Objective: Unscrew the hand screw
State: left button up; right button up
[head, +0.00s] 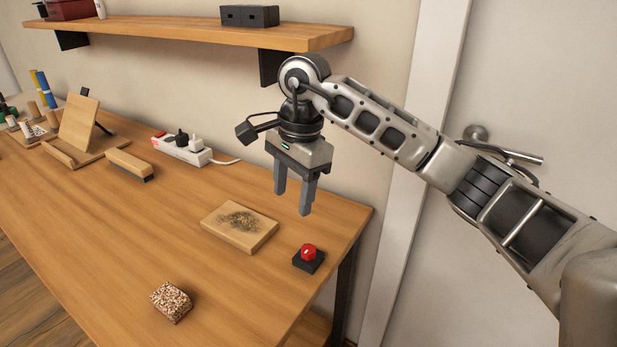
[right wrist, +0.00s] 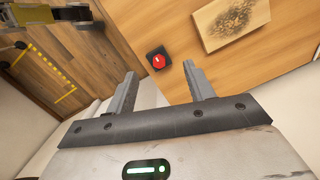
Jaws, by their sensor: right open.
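The hand screw (head: 308,252) is a red knob on a small black square base (head: 309,262) near the right end of the wooden table. It also shows in the right wrist view (right wrist: 159,61), beyond and between the fingertips. My right gripper (head: 293,198) is open and empty, above the table and clear of the knob. Its two grey fingers point down in the head view. They also show apart in the right wrist view (right wrist: 160,80). My left gripper is not in view.
A wooden block with a dark scorched patch (head: 240,227) lies left of the knob. A speckled block (head: 171,302) lies nearer the front. A white power strip (head: 184,148) stands near the wall. A shelf (head: 180,30) hangs above. The middle of the table (head: 120,230) is clear.

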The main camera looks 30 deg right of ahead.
aim_at(309, 249)
pick_arm(q)
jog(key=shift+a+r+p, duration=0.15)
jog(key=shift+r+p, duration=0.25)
jog(key=shift+p, duration=0.35)
pick_arm(e)
jog(key=shift+h, duration=0.7)
jog(key=d+f, duration=0.1)
jog(key=f, duration=0.4)
jog(key=d+f, duration=0.1)
jog(key=f, duration=0.3)
jog(key=d+f, duration=0.1)
jog(key=f, duration=0.4)
jog(key=shift+f, duration=0.35)
grip_shut()
jog(key=shift+w+f+n+b, duration=0.1)
jog(key=shift+f+n+b, duration=0.05)
jog(key=shift+n+b, duration=1.3)
jog(key=shift+n, duration=0.35)
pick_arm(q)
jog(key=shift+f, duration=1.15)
pick_arm(e)
jog(key=shift+r+n, duration=0.2)
jog(key=shift+n, duration=0.5)
